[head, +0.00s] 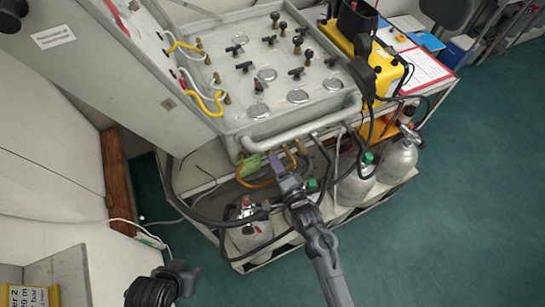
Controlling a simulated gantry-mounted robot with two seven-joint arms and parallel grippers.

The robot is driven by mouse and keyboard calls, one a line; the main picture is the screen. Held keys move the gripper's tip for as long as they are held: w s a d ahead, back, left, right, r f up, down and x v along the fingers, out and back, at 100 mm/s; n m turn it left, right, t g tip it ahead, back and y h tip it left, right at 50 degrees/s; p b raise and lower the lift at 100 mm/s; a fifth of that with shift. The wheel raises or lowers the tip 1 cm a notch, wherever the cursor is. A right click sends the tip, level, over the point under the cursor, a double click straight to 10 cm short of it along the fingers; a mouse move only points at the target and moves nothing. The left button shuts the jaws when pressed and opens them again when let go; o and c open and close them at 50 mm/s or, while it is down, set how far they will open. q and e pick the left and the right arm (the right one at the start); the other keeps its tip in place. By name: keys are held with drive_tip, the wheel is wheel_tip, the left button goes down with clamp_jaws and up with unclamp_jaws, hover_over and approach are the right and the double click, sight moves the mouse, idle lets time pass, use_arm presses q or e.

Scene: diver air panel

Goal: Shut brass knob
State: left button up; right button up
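The grey air panel (330,95) carries several dark round knobs on stems, such as one knob (283,27), plus dark T-handles and round gauges. Small brass-coloured fittings (217,78) sit along its left side, and more brass (301,147) shows below its front edge. I cannot tell which is the brass knob. My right gripper (284,172) reaches up from the bottom to just below the panel's front edge, beside a purple tag-like piece and hoses. Its fingers are too small to read. A dark ribbed part (150,291) at bottom left may belong to my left arm; I see no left fingers clearly.
Several grey cylinders (398,160) stand in the cart below, with black hoses looping around them. A yellow case (375,65) and a red clipboard (425,68) lie at the right. A grey cabinet door (120,70) rises at the left. Green floor is clear at lower right.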

drive_tip(key=v, duration=0.8)
drive_tip(key=shift+p, duration=0.35)
drive_tip(key=shift+f, duration=0.1)
